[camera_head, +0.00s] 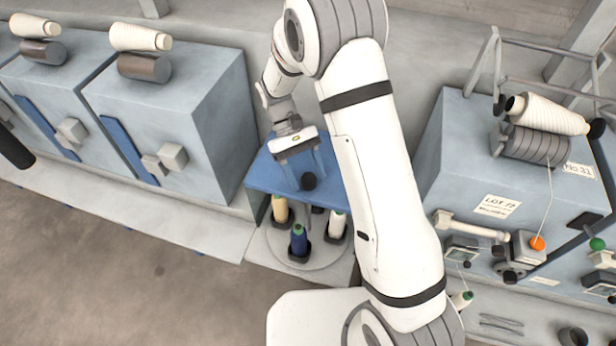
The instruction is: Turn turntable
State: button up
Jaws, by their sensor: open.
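The turntable (309,262) is a pale round plate low between the machines. It carries a cream bobbin (280,210), a dark blue bobbin with a green top (298,241) and a white bobbin (337,224) in dark holders. A blue shelf (265,178) lies above and behind it. A dark round knob (308,181) stands over the turntable. My gripper (305,170) points down with its two fingers apart, around or just behind the knob. I cannot tell whether the fingers touch it. My arm hides the area to the right of the turntable.
Blue-grey machine boxes (215,110) stand at the left with yarn cones (140,37) on top. Another machine (455,150) at the right carries a large cone (548,114) and an orange knob (537,243). The floor (120,270) at the front left is clear.

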jog(key=v, duration=0.6)
jog(key=shift+w+a+r+b, duration=0.15)
jog(key=shift+r+b, duration=0.05)
jog(key=shift+b, duration=0.1)
jog(key=s+d+r+m+t+y, duration=0.3)
jog(key=s+d+r+t, duration=0.2)
jog(key=s+d+r, duration=0.35)
jog(key=s+d+r+m+t+y, duration=0.1)
jog(key=s+d+r+m+t, duration=0.1)
jog(key=s+d+r+t, duration=0.2)
jog(key=s+d+t, duration=0.2)
jog(key=s, duration=0.2)
jog(key=shift+s+d, duration=0.25)
jog(key=shift+d, duration=0.05)
